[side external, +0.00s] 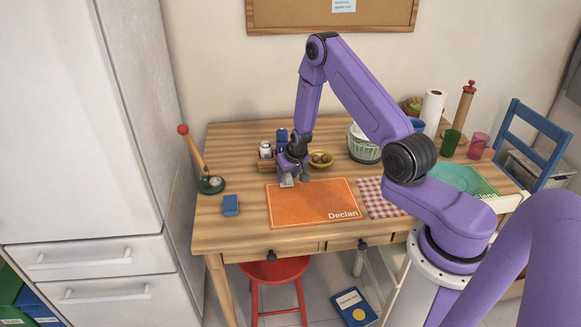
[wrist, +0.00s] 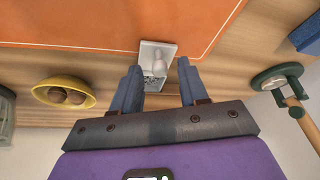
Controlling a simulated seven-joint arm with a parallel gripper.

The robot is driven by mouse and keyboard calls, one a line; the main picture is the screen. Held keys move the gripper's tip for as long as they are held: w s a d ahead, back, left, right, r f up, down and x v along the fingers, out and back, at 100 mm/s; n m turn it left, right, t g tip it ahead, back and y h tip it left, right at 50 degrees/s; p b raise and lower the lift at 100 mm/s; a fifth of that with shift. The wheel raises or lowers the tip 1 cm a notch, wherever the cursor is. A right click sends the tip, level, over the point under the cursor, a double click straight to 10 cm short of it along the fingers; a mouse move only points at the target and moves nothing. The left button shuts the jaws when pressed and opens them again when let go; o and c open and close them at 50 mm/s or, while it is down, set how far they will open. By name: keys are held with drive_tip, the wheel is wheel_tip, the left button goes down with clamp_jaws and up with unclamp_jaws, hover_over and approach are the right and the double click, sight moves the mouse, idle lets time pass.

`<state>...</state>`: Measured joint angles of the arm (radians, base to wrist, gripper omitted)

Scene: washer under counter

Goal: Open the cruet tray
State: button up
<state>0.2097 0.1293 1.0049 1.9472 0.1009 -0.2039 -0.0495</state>
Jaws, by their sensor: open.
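A small wooden tray (side external: 266,165) stands near the back of the table, with a pale shaker (side external: 266,149) and a blue one (side external: 282,136) at it. A small light-grey piece with a pale rounded knob (wrist: 158,62) lies between my fingers in the wrist view, by the orange mat's edge. It also shows as a grey patch below my gripper in the side view (side external: 286,181). I cannot tell whether it belongs to the tray. My gripper (wrist: 159,72) is open, pointing down, one finger on each side of the grey piece. My wrist hides part of the tray.
The orange placemat (side external: 312,203) lies in front. A yellow bowl (side external: 320,159) with round brown things stands close right of my gripper. A blue box (side external: 231,205) and a green-based stand with a red-topped stick (side external: 211,185) are left. A salad spinner (side external: 363,145) stands farther right.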

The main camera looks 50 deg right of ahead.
drive_tip(key=v, duration=1.7)
drive_tip(key=shift+r, duration=0.1)
drive_tip(key=s+a+r+n+g+y, duration=0.1)
drive_tip(key=s+a+r+n, duration=0.25)
drive_tip(key=a, duration=0.55)
drive_tip(key=s+a+r+n+g+y, duration=0.1)
drive_tip(key=s+a+r+n+y, duration=0.15)
drive_tip(key=a+n, duration=0.4)
drive_tip(key=s+a+r+n, duration=0.1)
drive_tip(key=s+n, duration=0.1)
drive_tip(key=s, duration=0.5)
drive_tip(key=s+a+r+n+g+h, duration=0.1)
drive_tip(key=s+n, duration=0.1)
drive_tip(key=s, duration=0.6)
drive_tip(key=s+a+r+n+g, duration=0.1)
drive_tip(key=s+a+r+n, duration=0.1)
drive_tip(key=s, duration=0.6)
drive_tip(key=shift+s+n, duration=0.25)
drive_tip(key=shift+n, duration=0.25)
